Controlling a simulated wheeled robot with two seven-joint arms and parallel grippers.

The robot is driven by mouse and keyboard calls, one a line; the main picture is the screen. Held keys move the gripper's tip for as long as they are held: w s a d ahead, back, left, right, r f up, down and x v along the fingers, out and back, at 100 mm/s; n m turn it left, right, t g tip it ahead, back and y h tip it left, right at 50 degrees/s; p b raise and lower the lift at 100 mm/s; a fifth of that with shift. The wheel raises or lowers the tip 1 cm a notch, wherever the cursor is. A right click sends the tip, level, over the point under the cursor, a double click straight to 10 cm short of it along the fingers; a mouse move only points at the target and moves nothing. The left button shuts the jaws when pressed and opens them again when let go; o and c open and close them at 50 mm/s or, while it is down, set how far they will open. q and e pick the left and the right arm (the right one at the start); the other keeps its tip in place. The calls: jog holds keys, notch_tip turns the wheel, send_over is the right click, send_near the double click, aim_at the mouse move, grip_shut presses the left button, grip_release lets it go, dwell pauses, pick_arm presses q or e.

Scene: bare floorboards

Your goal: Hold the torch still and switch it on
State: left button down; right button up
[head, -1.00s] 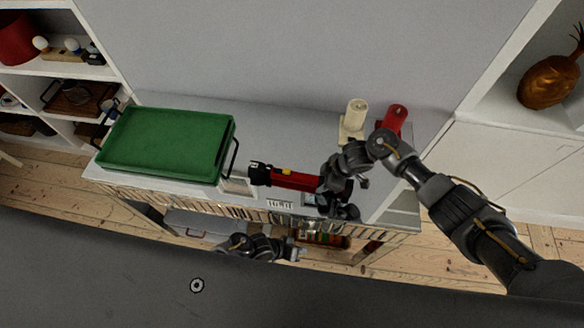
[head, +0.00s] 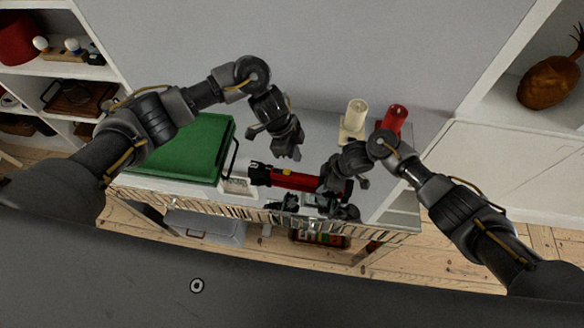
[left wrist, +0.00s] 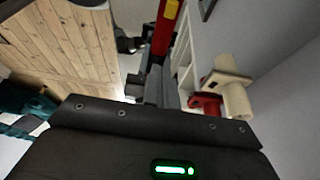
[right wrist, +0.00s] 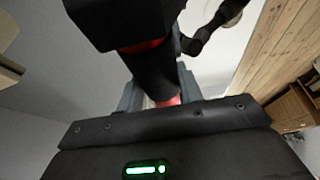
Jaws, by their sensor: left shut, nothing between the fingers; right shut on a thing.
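The torch (head: 298,180) is red with a black head at its left end and a yellow switch (head: 287,172) on its side. In the head view it lies across, above the white tabletop. My right gripper (head: 338,190) is shut on the torch's right part; the red body also shows in the right wrist view (right wrist: 168,101). My left gripper (head: 290,151) is shut and empty, just behind the switch in the head view and apart from it. In the left wrist view the torch (left wrist: 163,32) and switch (left wrist: 172,9) are ahead of the fingers (left wrist: 160,85).
A green tray (head: 190,150) with black handles covers the table's left part, partly hidden by my left arm. Shelves (head: 75,100) flank the table.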

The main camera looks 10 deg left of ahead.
aim_at(299, 176)
pick_arm(q)
jog(key=shift+w, duration=0.1)
jog(key=x, duration=0.9)
jog(key=shift+f, duration=0.1)
jog(key=a, duration=0.3)
jog(key=shift+w+f, duration=0.1)
jog(key=shift+f, duration=0.25)
jog(key=shift+a, duration=0.3)
jog(key=shift+a, duration=0.1)
jog(key=shift+w+a, duration=0.1)
jog(key=shift+a, duration=1.65)
jog(key=d, duration=0.4)
jog(key=shift+d, duration=0.2)
jog(key=v, duration=1)
